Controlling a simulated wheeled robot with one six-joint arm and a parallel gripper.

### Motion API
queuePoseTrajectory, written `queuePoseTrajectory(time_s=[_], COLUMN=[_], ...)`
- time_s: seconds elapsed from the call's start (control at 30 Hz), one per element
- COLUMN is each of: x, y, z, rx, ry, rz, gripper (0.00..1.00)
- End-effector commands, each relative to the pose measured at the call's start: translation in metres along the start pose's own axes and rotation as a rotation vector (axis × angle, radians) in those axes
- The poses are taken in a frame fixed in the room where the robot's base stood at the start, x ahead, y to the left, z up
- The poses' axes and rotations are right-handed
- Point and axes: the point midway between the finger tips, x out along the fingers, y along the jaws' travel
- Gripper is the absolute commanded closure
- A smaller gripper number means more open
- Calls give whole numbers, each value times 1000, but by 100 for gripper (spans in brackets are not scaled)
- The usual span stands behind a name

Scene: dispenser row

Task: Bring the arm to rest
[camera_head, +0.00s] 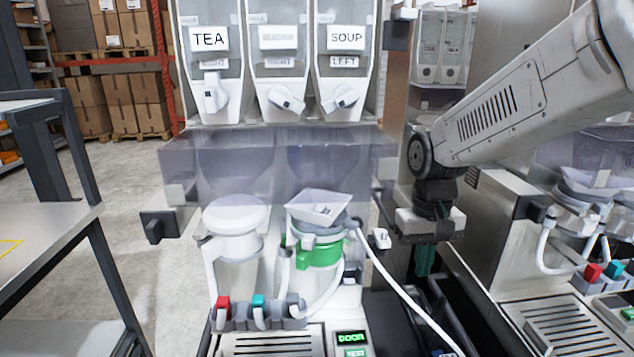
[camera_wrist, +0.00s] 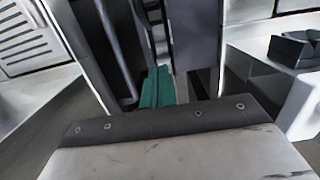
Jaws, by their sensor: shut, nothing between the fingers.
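My gripper (camera_head: 424,260) hangs below my arm's wrist at the right of the middle in the head view, pointing down. Its teal fingers are together, with nothing seen between them. They also show in the wrist view (camera_wrist: 158,88), above the grey palm edge. My gripper is to the right of the near dispenser machine and apart from its green-collared canister (camera_head: 320,254). Part of the space below the fingers is dark and hard to make out.
Three hoppers, with TEA (camera_head: 208,39) and SOUP (camera_head: 345,38) labels, stand above a clear hood (camera_head: 275,165). A white-lidded canister (camera_head: 236,222) is below. A second machine (camera_head: 563,320) stands at right, a metal table (camera_head: 45,235) at left. A white hose (camera_head: 408,312) runs near my gripper.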

Motion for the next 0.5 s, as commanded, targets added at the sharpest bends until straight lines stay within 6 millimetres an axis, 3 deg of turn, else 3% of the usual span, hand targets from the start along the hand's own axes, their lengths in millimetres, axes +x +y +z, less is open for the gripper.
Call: queuePoseTrajectory(time_s=[0.2, 0.5], x=[-20, -36], y=[9, 19], z=[76, 166], rx=[-8, 0], ry=[-10, 52], rz=[0, -2], gripper=[100, 100])
